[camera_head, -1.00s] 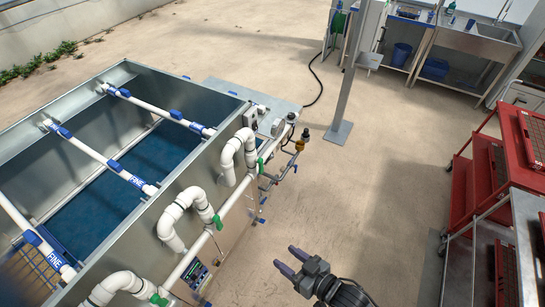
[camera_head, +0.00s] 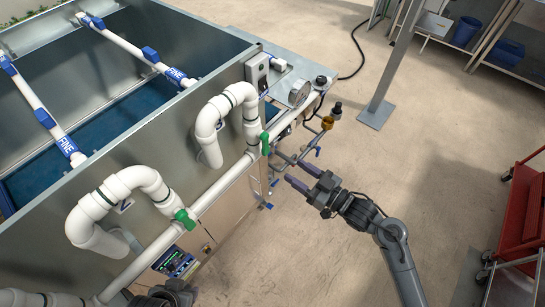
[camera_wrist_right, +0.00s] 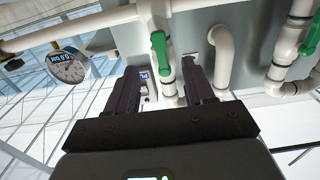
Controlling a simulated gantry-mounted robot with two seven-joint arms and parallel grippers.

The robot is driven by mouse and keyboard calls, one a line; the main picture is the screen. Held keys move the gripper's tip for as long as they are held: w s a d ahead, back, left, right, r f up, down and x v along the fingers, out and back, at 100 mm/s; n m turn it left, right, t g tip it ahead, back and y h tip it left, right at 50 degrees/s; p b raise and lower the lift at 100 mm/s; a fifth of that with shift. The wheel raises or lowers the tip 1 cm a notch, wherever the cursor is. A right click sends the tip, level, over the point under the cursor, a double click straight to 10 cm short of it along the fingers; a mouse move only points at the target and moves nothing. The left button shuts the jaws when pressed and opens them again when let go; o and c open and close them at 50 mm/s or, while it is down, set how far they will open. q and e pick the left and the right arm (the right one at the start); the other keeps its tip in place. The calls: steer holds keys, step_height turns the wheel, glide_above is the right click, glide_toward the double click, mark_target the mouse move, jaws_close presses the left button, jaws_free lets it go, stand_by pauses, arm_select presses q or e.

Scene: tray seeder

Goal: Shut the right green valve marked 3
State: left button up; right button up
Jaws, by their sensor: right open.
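The right green valve (camera_head: 264,143) has a green handle on the white horizontal pipe, beside the rightmost looped pipe. Its number cannot be read. My right gripper (camera_head: 300,175) is open and empty, right of this valve and apart from it, fingers pointing toward the pipe. In the right wrist view a green handle (camera_wrist_right: 160,52) hangs ahead, between the lines of the two open fingers (camera_wrist_right: 163,85), touching neither. A second green valve (camera_head: 185,218) sits lower left on the same pipe. A dark part of what looks like my left arm (camera_head: 165,293) shows at the bottom edge; its fingers cannot be made out.
A pressure gauge (camera_head: 299,93) and a brass fitting (camera_head: 327,123) with thin lines stand just beyond the right valve. The metal tank (camera_head: 150,120) fills the left. A grey post (camera_head: 400,60) and a red cart (camera_head: 525,215) stand right. Floor between is clear.

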mark_target(267, 151)
steer(key=x, duration=1)
steer(key=shift+w+b, duration=0.1)
steer(key=shift+b, duration=0.3)
jaws_close()
